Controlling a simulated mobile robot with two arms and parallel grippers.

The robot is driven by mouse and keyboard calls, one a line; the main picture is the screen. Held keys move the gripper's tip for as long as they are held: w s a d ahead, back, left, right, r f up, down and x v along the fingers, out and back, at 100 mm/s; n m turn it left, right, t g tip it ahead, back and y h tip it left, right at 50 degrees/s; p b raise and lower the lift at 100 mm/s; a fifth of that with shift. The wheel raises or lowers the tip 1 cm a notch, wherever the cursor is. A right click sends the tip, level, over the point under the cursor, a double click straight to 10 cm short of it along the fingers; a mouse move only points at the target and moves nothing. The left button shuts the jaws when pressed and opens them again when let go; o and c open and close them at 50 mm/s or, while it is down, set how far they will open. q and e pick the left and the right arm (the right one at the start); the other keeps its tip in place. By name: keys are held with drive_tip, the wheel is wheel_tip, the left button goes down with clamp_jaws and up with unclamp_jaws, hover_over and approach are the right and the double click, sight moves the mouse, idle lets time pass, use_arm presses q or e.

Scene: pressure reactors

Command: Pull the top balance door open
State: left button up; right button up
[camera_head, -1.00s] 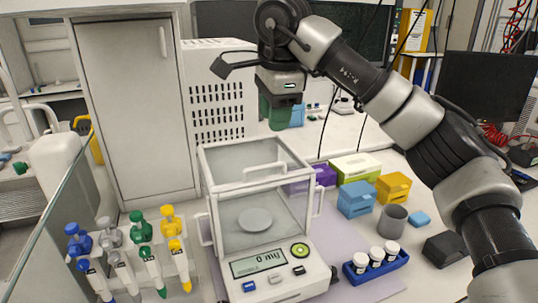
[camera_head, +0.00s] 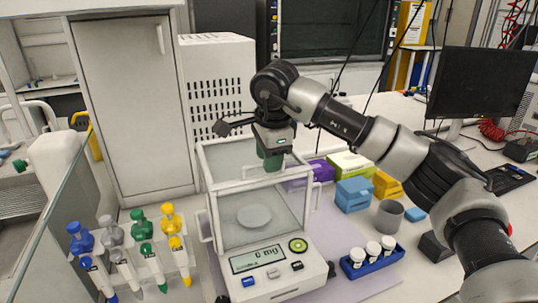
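The balance (camera_head: 272,262) stands on the bench with its clear glass draft shield and a lit display. Its top door (camera_head: 228,158) looks closed and lies flat over the box, with a bar handle (camera_head: 250,180) along its front part. A round pan (camera_head: 254,216) shows inside. My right gripper (camera_head: 271,163) points down with green fingers right at the top door, close to the handle. Its fingers overlap the handle's right part, so I cannot tell whether they touch it or how far apart they are. My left gripper is not in view.
A rack of pipettes (camera_head: 130,255) stands left of the balance. A blue vial rack (camera_head: 372,262), a grey cup (camera_head: 389,215) and coloured boxes (camera_head: 354,195) stand to the right. A white perforated housing (camera_head: 220,85) and a cabinet (camera_head: 130,110) are behind.

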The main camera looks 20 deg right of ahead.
drive_tip(key=shift+c, duration=0.4)
clamp_jaws()
